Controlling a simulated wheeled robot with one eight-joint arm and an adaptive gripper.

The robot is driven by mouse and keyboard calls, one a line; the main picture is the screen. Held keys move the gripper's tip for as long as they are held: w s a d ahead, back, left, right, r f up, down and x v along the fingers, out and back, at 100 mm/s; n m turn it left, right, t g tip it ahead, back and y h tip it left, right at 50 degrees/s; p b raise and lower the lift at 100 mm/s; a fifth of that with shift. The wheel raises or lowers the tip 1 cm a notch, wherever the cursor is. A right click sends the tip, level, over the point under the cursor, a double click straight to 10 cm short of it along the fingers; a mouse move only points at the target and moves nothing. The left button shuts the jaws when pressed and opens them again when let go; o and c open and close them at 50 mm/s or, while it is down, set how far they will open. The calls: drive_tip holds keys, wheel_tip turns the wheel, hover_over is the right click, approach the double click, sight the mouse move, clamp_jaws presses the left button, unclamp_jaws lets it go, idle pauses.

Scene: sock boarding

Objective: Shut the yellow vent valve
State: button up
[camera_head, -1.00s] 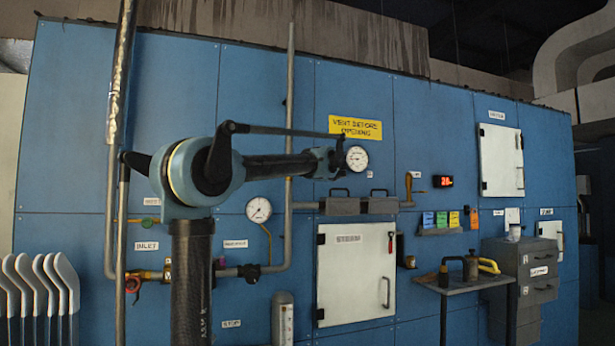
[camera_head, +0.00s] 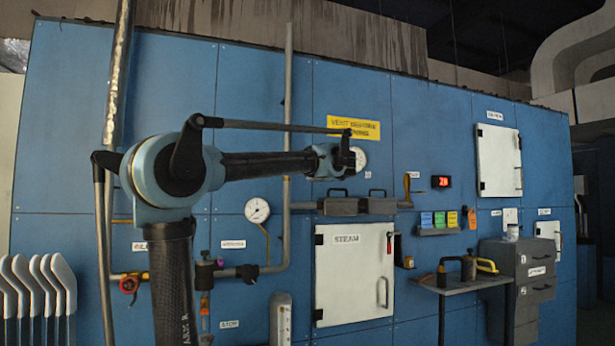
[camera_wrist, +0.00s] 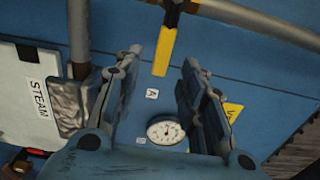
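The yellow vent valve lever (camera_head: 407,184) stands upright at the right end of a grey horizontal pipe on the blue wall. In the wrist view the lever (camera_wrist: 165,50) sticks out about square to its pipe, with a dark joint at its base. My gripper (camera_wrist: 160,78) is open and empty. Its two fingers flank the lever's free end in the wrist picture, but the lever looks farther off and I see no contact. In the head view my gripper (camera_head: 345,160) is left of the lever and partly covers a round gauge (camera_head: 360,157).
The yellow vent sign (camera_head: 353,128) is on the wall above the gauge. Grey boxes (camera_head: 337,205) sit along the pipe. The white STEAM door (camera_head: 350,280) is below. A small shelf (camera_head: 465,285) and grey drawers (camera_head: 535,280) stand at right.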

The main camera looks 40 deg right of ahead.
drive_tip(key=shift+v, duration=2.3)
